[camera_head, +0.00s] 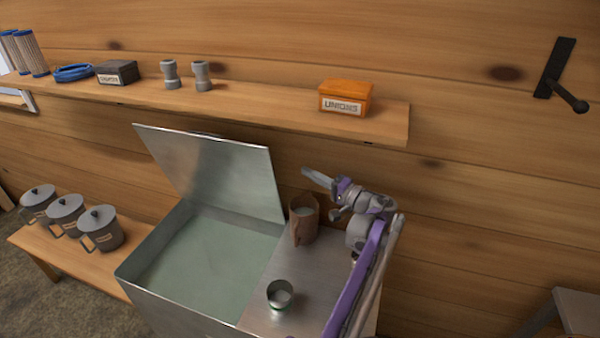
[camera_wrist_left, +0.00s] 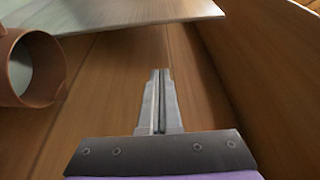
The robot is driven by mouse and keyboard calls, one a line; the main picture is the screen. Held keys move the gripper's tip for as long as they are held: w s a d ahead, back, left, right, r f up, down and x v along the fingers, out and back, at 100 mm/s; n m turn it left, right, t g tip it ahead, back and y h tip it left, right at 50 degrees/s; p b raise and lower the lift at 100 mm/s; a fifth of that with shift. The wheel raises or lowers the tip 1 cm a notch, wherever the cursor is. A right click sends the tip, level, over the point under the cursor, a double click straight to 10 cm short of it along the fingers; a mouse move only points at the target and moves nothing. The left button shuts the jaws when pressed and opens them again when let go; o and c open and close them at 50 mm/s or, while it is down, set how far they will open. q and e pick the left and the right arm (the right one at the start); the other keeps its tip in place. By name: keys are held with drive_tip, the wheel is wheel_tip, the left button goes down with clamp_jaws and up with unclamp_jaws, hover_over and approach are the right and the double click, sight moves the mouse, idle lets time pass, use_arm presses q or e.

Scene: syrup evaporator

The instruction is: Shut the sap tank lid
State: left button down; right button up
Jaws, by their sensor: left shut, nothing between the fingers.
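The sap tank (camera_head: 128,275) is a metal box, open on its left part, with pale liquid inside. Its flat metal lid (camera_head: 215,165) stands raised at the back, tilted toward the wall. The lid also shows along the top of the left wrist view (camera_wrist_left: 120,12). My left gripper (camera_head: 306,171) is shut and empty, right of the lid and above the back of the tank, close to the wall. It points left and appears apart from the lid. Its closed fingers (camera_wrist_left: 160,73) are bare in the wrist view. My right gripper is not in view.
A brown pitcher (camera_head: 304,222) stands below my left gripper on the tank's flat right part, with a small metal cup (camera_head: 280,294) in front. A wall shelf (camera_head: 230,100) above holds an orange box (camera_head: 345,97). Lidded pots (camera_head: 102,229) stand on a bench at left.

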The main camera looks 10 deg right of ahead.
use_arm(q)
drive_tip(key=r+p+x, duration=0.1)
drive_tip(key=p+x, duration=0.3)
drive_tip(key=x, duration=0.5)
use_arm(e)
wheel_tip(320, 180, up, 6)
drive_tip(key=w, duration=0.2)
use_arm(q)
drive_tip(key=s+b, duration=0.1)
drive_tip(key=b, duration=0.1)
drive_tip(key=s+a+f+b, duration=0.1)
drive_tip(key=b, duration=0.1)
drive_tip(key=s+f+b, duration=0.1)
drive_tip(key=b, duration=0.2)
drive_tip(key=shift+s+a+f, duration=0.1)
drive_tip(key=shift+s+a, duration=0.25)
drive_tip(key=shift+s, duration=0.05)
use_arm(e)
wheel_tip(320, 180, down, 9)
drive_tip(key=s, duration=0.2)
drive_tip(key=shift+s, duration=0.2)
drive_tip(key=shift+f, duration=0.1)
